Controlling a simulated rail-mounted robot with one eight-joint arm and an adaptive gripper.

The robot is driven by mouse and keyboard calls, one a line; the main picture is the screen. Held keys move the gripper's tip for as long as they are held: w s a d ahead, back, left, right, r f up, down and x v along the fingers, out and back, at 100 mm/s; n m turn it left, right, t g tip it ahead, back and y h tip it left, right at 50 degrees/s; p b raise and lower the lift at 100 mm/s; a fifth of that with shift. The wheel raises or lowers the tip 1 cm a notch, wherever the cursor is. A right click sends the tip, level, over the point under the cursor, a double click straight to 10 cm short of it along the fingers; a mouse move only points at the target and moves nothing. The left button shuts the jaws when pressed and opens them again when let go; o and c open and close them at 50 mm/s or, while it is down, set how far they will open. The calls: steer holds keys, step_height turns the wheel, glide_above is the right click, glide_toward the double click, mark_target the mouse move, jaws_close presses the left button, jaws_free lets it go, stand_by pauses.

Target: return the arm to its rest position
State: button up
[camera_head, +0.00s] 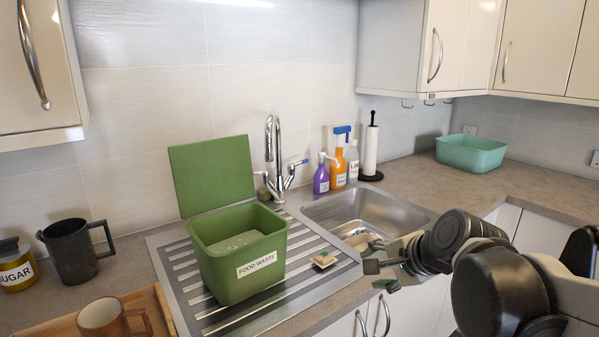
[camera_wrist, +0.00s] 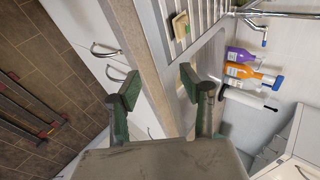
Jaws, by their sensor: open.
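My gripper (camera_head: 377,275) is in front of the sink in the head view, with my dark arm reaching in from the lower right. In the wrist view my gripper (camera_wrist: 158,88) shows two green-padded fingers spread apart with nothing between them. Below them in that view lie the counter's front edge (camera_wrist: 150,70) and the cabinet fronts. The fingers look close to the counter edge, but I cannot tell the exact gap.
A green food waste bin (camera_head: 238,262) stands on the drainer, a small sponge-like item (camera_head: 324,260) beside it. Bottles (camera_head: 338,166) and a paper roll (camera_head: 371,150) stand behind the sink (camera_head: 400,207). A teal basin (camera_head: 471,152) sits far right. A mug (camera_head: 103,318) rests lower left.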

steer(key=s+d+f+n+h, duration=0.1)
steer(key=s+d+n+h, duration=0.1)
steer(key=s+n, duration=0.4)
steer(key=s+d+f+n+g+h, duration=0.1)
steer(key=s+d+f+n, duration=0.1)
steer(key=s+n, duration=0.4)
steer(key=s, duration=0.4)
steer(key=shift+d+f+n+h, duration=0.15)
steer(key=shift+d+n+h, duration=0.15)
steer(key=shift+h, duration=0.1)
